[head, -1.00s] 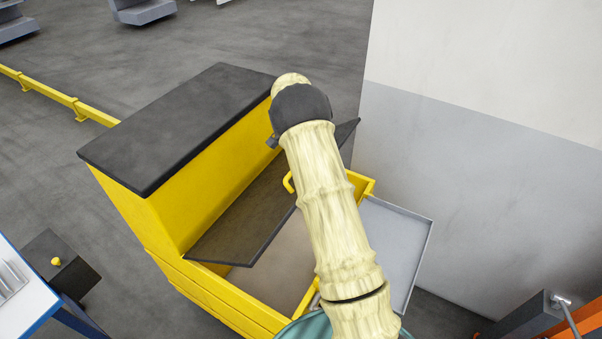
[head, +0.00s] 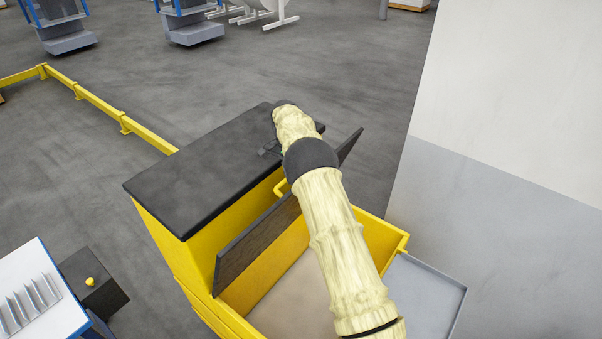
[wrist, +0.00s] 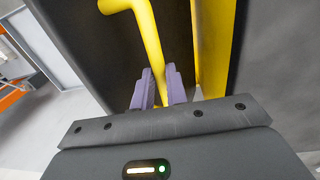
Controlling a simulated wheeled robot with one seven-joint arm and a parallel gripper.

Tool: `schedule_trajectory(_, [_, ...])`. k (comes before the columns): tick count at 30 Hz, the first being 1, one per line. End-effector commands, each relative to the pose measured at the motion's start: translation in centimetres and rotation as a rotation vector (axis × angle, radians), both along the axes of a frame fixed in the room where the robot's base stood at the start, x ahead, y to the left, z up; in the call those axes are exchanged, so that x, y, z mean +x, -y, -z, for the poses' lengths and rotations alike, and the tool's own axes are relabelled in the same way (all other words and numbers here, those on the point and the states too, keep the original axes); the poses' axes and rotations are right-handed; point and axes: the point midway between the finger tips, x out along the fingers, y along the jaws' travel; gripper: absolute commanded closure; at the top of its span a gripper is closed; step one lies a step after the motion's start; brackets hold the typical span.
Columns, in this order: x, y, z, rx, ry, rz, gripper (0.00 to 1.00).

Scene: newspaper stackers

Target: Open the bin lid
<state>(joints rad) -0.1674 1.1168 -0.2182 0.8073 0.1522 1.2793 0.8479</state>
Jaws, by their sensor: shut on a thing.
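The yellow bin (head: 180,250) stands in the middle of the head view, with a fixed dark top (head: 205,165) at its back. Its dark lid (head: 250,245) is tilted steeply up, and the front compartment is uncovered. The lid's yellow handle (head: 281,188) shows beside my arm. In the wrist view the handle (wrist: 148,35) runs down between the two purple fingers of my gripper (wrist: 160,88), which is shut on it. In the head view my arm hides the middle of the lid and most of the gripper.
A grey wall (head: 490,200) rises close on the right. A grey tray-like surface (head: 425,290) lies beside the bin. A yellow rail (head: 100,105) crosses the floor behind.

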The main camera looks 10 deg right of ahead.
Motion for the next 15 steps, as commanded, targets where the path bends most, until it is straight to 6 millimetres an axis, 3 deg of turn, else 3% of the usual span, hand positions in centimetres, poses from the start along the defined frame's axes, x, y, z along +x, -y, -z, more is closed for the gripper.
schedule_trajectory(3, [0.2,-1.4,0.8,0.010,-0.016,-0.008,1.00])
schedule_trajectory(15, [1.0,-2.2,0.7,0.010,-0.022,-0.005,1.00])
